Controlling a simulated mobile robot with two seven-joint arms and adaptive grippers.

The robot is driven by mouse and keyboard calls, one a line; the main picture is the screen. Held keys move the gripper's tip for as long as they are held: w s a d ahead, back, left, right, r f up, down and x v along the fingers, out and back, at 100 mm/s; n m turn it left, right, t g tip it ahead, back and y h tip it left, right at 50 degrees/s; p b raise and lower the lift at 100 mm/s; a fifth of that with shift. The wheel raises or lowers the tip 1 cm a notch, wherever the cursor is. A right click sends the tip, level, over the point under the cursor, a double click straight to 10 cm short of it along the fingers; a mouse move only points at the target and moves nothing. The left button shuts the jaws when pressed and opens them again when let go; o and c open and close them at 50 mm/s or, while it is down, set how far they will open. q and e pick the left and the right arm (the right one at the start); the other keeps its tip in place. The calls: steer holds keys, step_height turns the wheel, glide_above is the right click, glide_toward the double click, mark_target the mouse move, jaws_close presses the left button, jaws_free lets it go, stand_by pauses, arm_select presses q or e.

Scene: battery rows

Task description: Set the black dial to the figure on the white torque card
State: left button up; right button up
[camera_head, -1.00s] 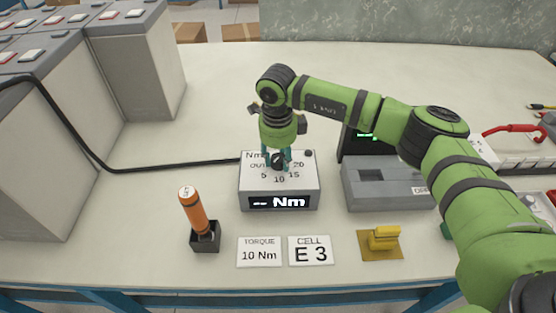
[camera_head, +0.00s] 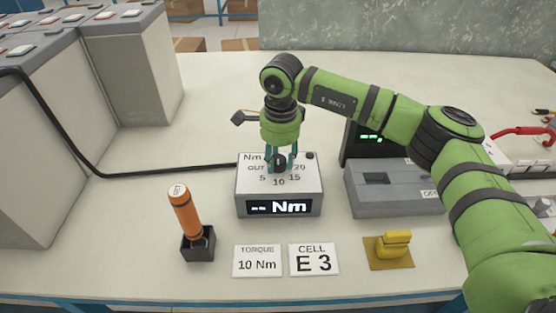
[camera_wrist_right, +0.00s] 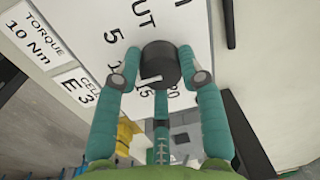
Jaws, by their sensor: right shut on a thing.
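The white torque card (camera_head: 257,261) lies on the bench and reads 10 Nm. Behind it is a box with a numbered face (camera_head: 253,180) and a display (camera_head: 278,207) showing dashes and "Nm". The black dial (camera_head: 279,163) sits on the box's top among the figures 5, 10, 15 and 20. My right gripper (camera_wrist_right: 160,68) comes down from above, shut on the black dial with fingers on either side. My left gripper is out of view.
An orange-handled tool (camera_head: 184,212) stands in a dark holder (camera_head: 198,245) at the left. A cell card (camera_head: 314,259) reads E 3. A yellow part (camera_head: 393,245) and a grey device (camera_head: 395,190) are at the right. A black cable (camera_head: 165,170) runs to the box. Battery cabinets (camera_head: 140,70) stand left.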

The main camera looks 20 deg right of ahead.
mark_target(283, 160)
steer(key=shift+d+f, duration=0.15)
steer(key=shift+d, duration=0.2)
steer(key=o, duration=1.1)
steer(key=shift+o, duration=0.2)
steer(key=shift+d, duration=0.1)
steer(key=shift+a+r, duration=0.2)
steer(key=shift+r, duration=0.1)
step_height(283, 160, up, 11)
steer(key=shift+s+d+r, duration=0.15)
steer(key=shift+s+r, duration=0.05)
steer(key=shift+s, duration=0.2)
